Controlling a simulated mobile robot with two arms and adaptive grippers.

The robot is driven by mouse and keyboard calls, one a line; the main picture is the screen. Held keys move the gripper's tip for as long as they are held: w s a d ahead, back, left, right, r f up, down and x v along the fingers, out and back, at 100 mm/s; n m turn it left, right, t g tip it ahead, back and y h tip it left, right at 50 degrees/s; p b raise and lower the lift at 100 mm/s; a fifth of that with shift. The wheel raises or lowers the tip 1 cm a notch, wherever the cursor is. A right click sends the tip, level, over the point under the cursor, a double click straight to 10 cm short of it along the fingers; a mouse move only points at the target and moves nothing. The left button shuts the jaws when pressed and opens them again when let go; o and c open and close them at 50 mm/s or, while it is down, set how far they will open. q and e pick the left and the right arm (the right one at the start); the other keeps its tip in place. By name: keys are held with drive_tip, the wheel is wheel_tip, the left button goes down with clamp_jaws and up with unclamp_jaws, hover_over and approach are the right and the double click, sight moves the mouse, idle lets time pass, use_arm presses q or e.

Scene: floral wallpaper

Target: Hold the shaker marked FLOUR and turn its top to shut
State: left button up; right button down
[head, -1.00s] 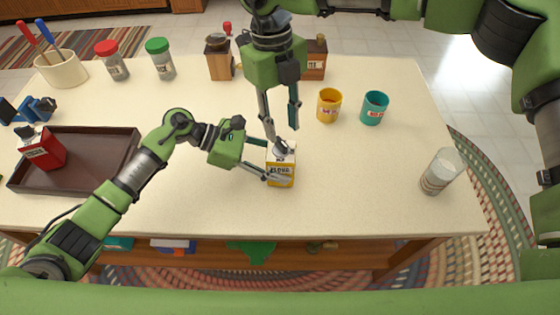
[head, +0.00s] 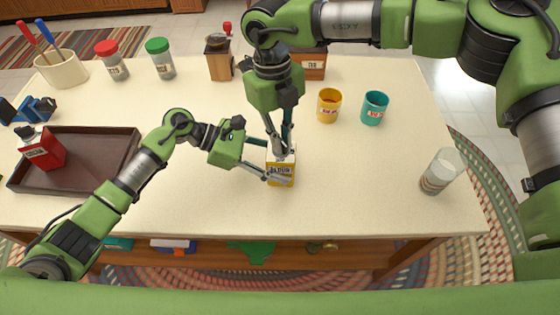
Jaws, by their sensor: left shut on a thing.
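The shaker marked FLOUR (head: 281,174), yellow below with a pale upper part, stands upright on the table. My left gripper (head: 276,163) reaches it from the left and is shut on its body. My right gripper (head: 281,151) comes down from above, with its fingertips at the shaker's top. The fingers hide most of the top, so its turn position does not show. I cannot tell whether the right fingers grip the top or only stand around it.
A brown tray (head: 88,185) with a red box (head: 44,150) is at the left. A yellow mug (head: 329,106) and a teal mug (head: 374,108) stand behind right. A glass (head: 438,173) stands near the right edge. The table (head: 365,190) is clear right of the shaker.

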drive_tip(key=m, duration=0.3)
drive_tip(key=shift+m, duration=0.3)
drive_tip(key=m+y, duration=0.1)
drive_tip(key=m, duration=0.2)
drive_tip(key=shift+m, duration=0.4)
drive_tip(key=c, duration=2)
unclamp_jaws()
drive_tip(key=shift+c, duration=0.2)
drive_tip(key=shift+r, duration=0.1)
drive_tip(key=shift+r, duration=3.45)
